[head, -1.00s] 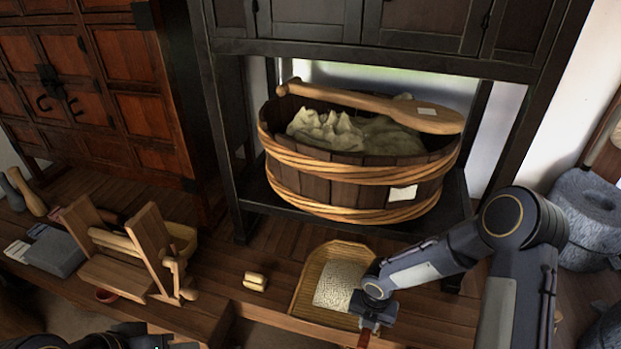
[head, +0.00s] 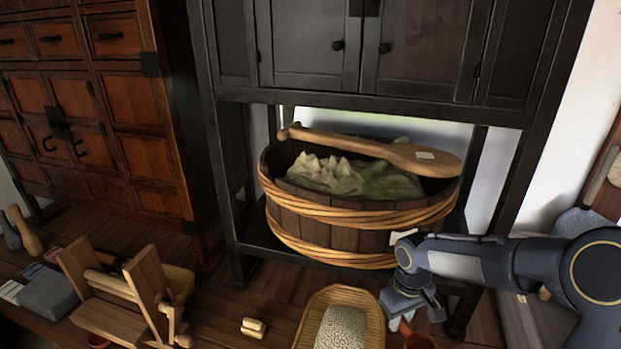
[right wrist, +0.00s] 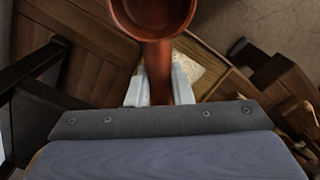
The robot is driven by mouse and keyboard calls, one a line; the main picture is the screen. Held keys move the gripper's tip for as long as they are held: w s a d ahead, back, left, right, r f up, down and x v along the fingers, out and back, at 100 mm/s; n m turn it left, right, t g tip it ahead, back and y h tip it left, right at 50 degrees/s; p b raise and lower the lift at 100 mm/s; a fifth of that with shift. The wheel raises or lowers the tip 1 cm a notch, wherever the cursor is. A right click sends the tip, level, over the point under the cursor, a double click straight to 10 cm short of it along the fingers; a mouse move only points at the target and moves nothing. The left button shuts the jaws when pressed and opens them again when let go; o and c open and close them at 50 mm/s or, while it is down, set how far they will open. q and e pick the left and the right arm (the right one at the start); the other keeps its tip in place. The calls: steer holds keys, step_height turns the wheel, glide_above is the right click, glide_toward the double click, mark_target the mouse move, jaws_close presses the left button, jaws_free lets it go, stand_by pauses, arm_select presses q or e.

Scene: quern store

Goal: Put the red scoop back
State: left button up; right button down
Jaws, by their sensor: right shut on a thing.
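The red scoop (right wrist: 158,62) is in my right gripper (right wrist: 158,90). In the right wrist view its handle runs between the two pale fingers, and its round bowl is cut off at the top edge. In the head view my right gripper (head: 405,319) is at the lower right, in front of the tub, with part of the red scoop (head: 420,341) showing below it at the bottom edge. The scoop looks clear of the bench. My left gripper is out of view.
A wooden tub (head: 330,228) with a paddle (head: 375,150) across it stands on the dark cabinet's low shelf. A woven tray (head: 372,304) of grain lies left of my right gripper. A wooden frame device (head: 150,295) and a grey block (head: 47,294) stand at left.

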mark_target(402, 320)
steer(key=r+m, duration=0.2)
steer(key=r+m+p, duration=0.1)
steer(key=r+m, duration=0.1)
steer(key=shift+s+d+r+m, duration=0.1)
steer(key=shift+s+r+m, duration=0.1)
steer(key=shift+m, duration=0.2)
steer(key=r+p, duration=0.1)
steer(key=p, duration=0.4)
steer(key=s+r+p, duration=0.1)
steer(key=r+p, duration=0.1)
steer(key=p, duration=0.4)
steer(key=shift+s, duration=0.3)
steer(key=shift+s+f+p, duration=0.1)
steer(key=shift+s+p, duration=0.05)
steer(key=shift+p, duration=0.3)
steer(key=shift+f, duration=0.15)
